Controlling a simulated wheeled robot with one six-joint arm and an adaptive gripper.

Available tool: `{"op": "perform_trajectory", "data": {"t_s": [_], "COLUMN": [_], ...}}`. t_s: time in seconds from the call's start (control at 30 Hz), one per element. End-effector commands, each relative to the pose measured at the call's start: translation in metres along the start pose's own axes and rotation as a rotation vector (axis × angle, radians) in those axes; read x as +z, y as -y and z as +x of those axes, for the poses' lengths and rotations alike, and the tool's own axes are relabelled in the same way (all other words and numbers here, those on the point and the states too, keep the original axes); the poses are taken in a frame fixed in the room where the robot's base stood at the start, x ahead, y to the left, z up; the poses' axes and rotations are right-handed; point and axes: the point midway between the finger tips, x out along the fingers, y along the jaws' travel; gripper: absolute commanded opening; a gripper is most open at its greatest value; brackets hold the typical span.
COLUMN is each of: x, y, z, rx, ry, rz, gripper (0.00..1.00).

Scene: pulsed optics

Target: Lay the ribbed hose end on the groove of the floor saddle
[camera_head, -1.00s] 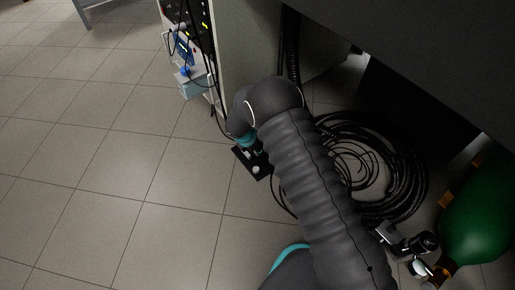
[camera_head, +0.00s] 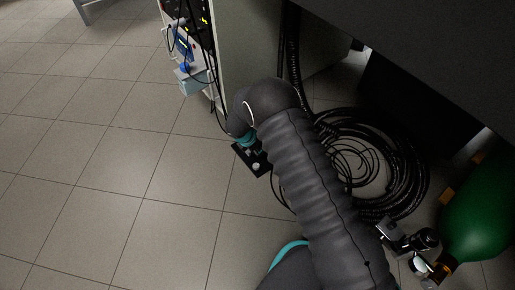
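A dark ribbed hose (camera_head: 290,35) hangs down beside the grey cabinet, and its lower part passes behind my arm. I cannot see its end. My thick grey-sleeved arm crosses the middle of the view. At its far end are a teal ring and a small black piece with pale round spots, which seems to be part of my wrist. My gripper's fingers are hidden behind the arm, so whether they touch the hose does not show. I cannot make out the floor saddle or its groove.
Coiled black hose or cable (camera_head: 405,165) lies on the floor right of my arm. A green cylinder (camera_head: 480,220) with a dark fitting (camera_head: 410,240) is at lower right. An equipment rack (camera_head: 190,45) stands by the grey cabinet (camera_head: 245,55). Tiled floor (camera_head: 100,170) at left is clear.

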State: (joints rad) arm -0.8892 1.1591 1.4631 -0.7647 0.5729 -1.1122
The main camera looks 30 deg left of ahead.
Motion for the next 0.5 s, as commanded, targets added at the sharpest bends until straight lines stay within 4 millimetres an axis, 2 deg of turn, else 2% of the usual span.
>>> {"op": "perform_trajectory", "data": {"t_s": [0.5], "x": [-0.002], "y": [-0.0004], "z": [0.005], "rx": [0.001], "ry": [0.0], "rz": [0.0], "gripper": [0.0]}}
